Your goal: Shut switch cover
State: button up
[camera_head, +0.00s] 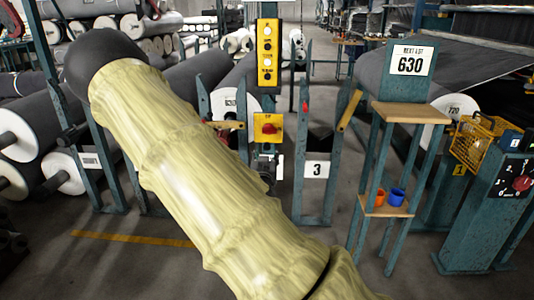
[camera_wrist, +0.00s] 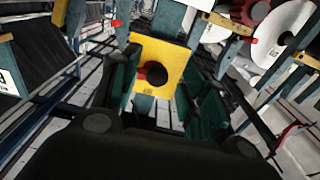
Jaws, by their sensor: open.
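A yellow switch plate (camera_head: 257,133) with a red knob (camera_head: 270,128) is on the post in the middle of the head view. In the wrist view a yellow plate (camera_wrist: 172,52) shows ahead, with a dark round knob (camera_wrist: 157,74) and some red beside it. I cannot make out a separate cover on it. My gripper (camera_wrist: 157,85) is open and empty, its dark green fingers on either side of the view towards the plate. Whether they touch it I cannot tell. In the head view my gripper is not visible.
A yellow push-button box (camera_head: 267,53) is above the switch. A stand marked 3 (camera_head: 317,170) and a shelf stand with orange and blue cups (camera_head: 385,212) are to the right. A yellow wire basket (camera_head: 472,143) hangs farther right. Large grey rolls (camera_head: 190,82) lie behind.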

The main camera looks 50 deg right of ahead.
jog(key=v, duration=1)
jog(key=shift+a+f, duration=0.1)
